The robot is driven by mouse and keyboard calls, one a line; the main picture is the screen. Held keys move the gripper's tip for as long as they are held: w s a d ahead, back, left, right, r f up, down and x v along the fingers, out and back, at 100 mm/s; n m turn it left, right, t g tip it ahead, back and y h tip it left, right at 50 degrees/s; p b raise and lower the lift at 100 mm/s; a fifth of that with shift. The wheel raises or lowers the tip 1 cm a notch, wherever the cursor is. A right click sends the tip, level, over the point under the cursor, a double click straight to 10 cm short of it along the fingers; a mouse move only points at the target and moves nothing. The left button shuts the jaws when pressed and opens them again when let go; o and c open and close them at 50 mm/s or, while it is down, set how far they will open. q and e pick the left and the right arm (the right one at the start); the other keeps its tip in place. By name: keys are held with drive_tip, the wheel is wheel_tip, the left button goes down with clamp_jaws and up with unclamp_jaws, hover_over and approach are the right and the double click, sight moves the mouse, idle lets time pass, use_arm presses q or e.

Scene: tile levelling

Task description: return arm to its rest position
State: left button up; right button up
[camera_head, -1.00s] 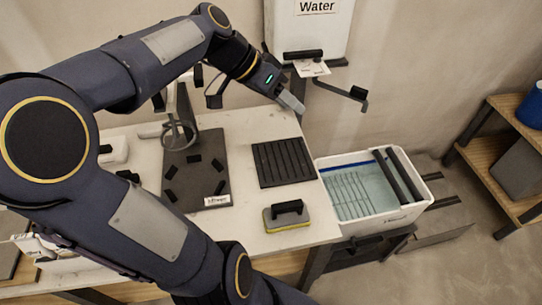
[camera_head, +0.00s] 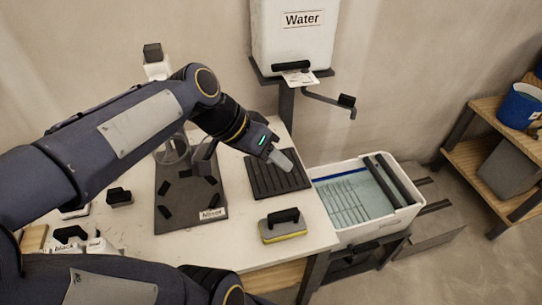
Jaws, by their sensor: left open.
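My left gripper (camera_head: 279,156) is over the far part of the black ribbed mat (camera_head: 277,185) on the white table. It is open, and I see nothing held in it. Its arm comes in from the left and crosses above the table's left part. Another dark arm link of mine fills the lower left. My right gripper does not show.
A grout float (camera_head: 283,226) lies near the table's front. A dark mixer board (camera_head: 190,206) stands left of the mat. A white water tub (camera_head: 365,232) sits to the right, below the water tank (camera_head: 301,42) with its lever (camera_head: 330,101). A wooden shelf (camera_head: 472,155) stands far right.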

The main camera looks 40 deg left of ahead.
use_arm(q)
drive_tip(key=s+d+f+n+y, duration=0.1)
drive_tip(key=s+d+f+n, duration=0.1)
drive_tip(key=s+d+f, duration=0.2)
drive_tip(key=s+f, duration=0.3)
drive_tip(key=s, duration=0.1)
drive_tip(key=shift+s+d+f, duration=0.2)
drive_tip(key=shift+s+d, duration=0.15)
